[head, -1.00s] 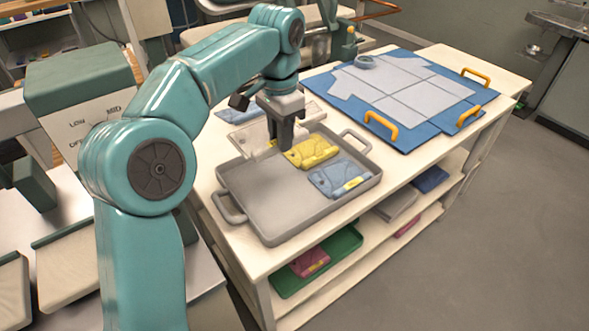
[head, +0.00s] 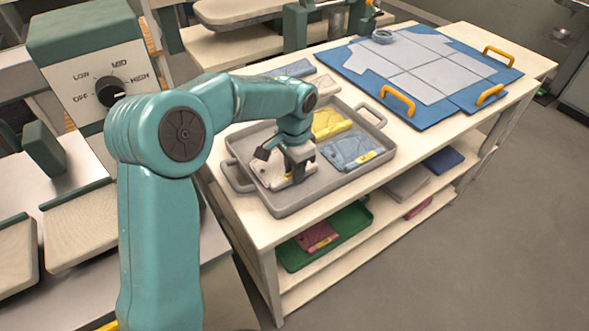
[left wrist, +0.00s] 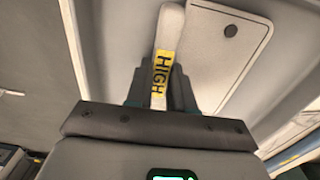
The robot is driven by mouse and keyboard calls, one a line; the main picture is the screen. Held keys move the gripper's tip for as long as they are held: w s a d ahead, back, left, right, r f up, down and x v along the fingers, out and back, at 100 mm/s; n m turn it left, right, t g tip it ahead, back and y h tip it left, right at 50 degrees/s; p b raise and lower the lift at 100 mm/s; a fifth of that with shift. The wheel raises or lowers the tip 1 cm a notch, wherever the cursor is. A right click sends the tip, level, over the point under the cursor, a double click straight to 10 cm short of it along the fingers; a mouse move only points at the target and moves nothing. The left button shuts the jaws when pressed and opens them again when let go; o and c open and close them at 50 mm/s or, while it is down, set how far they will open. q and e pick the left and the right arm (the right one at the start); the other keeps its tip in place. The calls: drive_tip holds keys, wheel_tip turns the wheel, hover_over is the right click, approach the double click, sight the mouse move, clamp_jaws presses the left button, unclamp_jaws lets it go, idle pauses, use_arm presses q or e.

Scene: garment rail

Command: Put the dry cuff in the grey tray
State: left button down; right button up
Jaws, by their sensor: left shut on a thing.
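The grey tray (head: 285,208) stands on the white-topped bench in the head view. My left gripper (head: 297,178) is over the tray's left half, pointing down, shut on a cream cuff (head: 265,171). The cuff lies within the tray's outline; I cannot tell whether it touches the floor. In the left wrist view the cuff (left wrist: 232,42) shows as a pale panel with a dark dot, and a yellow tag reading HIGH (left wrist: 163,75) is between the fingers. A yellow cuff (head: 331,124) and a blue cuff (head: 345,153) lie in the tray's right half. My right gripper is not in view.
Behind the tray lie a blue piece (head: 294,69) and a pale piece (head: 323,85). A blue board with orange handles (head: 398,102) fills the bench's right. A green tray (head: 292,262) sits on the shelf below. A dial box (head: 60,88) stands at left.

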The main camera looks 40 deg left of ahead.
use_arm(q)
drive_tip(key=shift+s, duration=0.15)
drive_tip(key=shift+f, duration=0.15)
drive_tip(key=c, duration=1)
unclamp_jaws()
drive_tip(key=shift+r, duration=0.4)
wheel_tip(320, 180, up, 12)
drive_tip(key=shift+f+p, duration=0.2)
drive_tip(key=shift+p, duration=0.4)
